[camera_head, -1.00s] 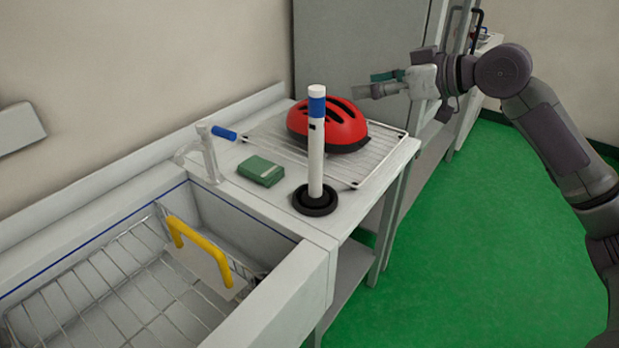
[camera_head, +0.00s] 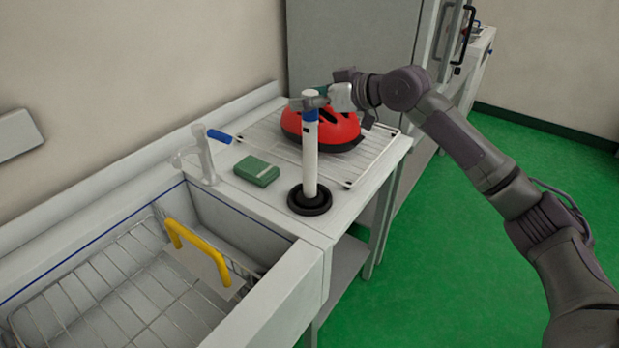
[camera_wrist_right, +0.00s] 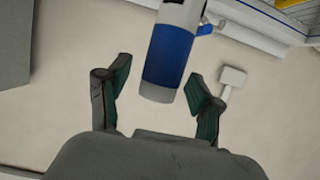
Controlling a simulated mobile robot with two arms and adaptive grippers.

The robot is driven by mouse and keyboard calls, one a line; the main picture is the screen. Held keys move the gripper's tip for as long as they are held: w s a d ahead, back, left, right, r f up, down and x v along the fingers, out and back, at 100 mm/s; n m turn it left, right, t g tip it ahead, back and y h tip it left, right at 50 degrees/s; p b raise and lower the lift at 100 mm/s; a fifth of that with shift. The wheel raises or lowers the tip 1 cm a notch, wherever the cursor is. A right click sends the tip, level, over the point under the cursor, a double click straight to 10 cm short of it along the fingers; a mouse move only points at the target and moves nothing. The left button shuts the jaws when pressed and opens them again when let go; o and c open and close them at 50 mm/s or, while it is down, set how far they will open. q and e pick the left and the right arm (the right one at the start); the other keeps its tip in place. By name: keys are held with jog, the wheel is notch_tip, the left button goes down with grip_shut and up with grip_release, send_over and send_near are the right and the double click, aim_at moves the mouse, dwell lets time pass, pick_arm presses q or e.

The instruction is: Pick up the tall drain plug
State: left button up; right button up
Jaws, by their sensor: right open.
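The tall drain plug (camera_head: 310,165) is a white upright tube with a blue band near its top and a black round base (camera_head: 309,201). It stands on the counter beside the sink. My right gripper (camera_head: 309,101) is at the top of the tube. In the right wrist view the tube's blue band (camera_wrist_right: 168,55) and white end lie between the two open fingers (camera_wrist_right: 155,100), with a gap on each side. The gripper is open and holds nothing. My left gripper is not in view.
A red helmet (camera_head: 335,128) on a wire rack (camera_head: 367,160) sits behind the plug. A green box (camera_head: 257,170) and a tap (camera_head: 205,155) stand to its left. The sink (camera_head: 258,240) holds a wire basket and a yellow handle (camera_head: 196,250).

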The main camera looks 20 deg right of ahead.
jog(key=shift+s+d, duration=0.1)
grip_shut()
jog(key=shift+r, duration=0.2)
dwell(0.4)
